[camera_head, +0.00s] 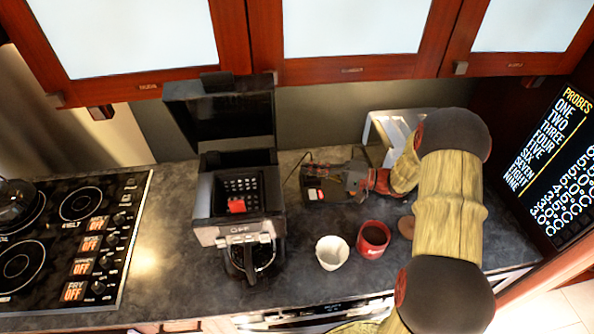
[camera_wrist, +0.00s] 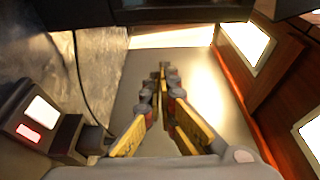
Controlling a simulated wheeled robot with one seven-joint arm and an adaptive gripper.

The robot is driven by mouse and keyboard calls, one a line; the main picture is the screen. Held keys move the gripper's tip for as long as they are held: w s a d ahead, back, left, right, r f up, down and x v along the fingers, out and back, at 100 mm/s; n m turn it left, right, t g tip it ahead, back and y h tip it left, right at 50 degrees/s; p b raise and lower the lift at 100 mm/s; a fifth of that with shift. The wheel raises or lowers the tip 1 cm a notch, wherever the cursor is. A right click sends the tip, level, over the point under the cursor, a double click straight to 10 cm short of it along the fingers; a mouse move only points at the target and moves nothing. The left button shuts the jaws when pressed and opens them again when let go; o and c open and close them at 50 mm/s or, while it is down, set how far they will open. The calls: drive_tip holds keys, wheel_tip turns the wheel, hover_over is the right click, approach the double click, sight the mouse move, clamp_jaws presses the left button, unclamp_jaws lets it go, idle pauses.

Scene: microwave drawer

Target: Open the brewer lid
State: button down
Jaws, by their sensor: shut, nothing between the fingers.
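The black brewer (camera_head: 240,212) stands on the counter left of centre in the head view. Its lid (camera_head: 222,118) is raised and stands up at the back, so the inside with a grid and a small red piece (camera_head: 237,205) shows. A glass pot (camera_head: 250,258) sits at its front. My gripper (camera_head: 348,176) is to the right of the brewer, apart from it, near a small dark device. In the wrist view my gripper (camera_wrist: 163,74) has its fingers together and empty.
A small dark device (camera_head: 318,192) with a cord lies on the counter, right of the brewer. A white cup (camera_head: 332,253) and a red mug (camera_head: 373,239) stand in front. A stove (camera_head: 75,235) is at left. Cabinets (camera_head: 350,70) hang above. The counter left of the brewer is clear.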

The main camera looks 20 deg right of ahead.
drive_tip(key=a, duration=0.8)
drive_tip(key=shift+w, duration=0.15)
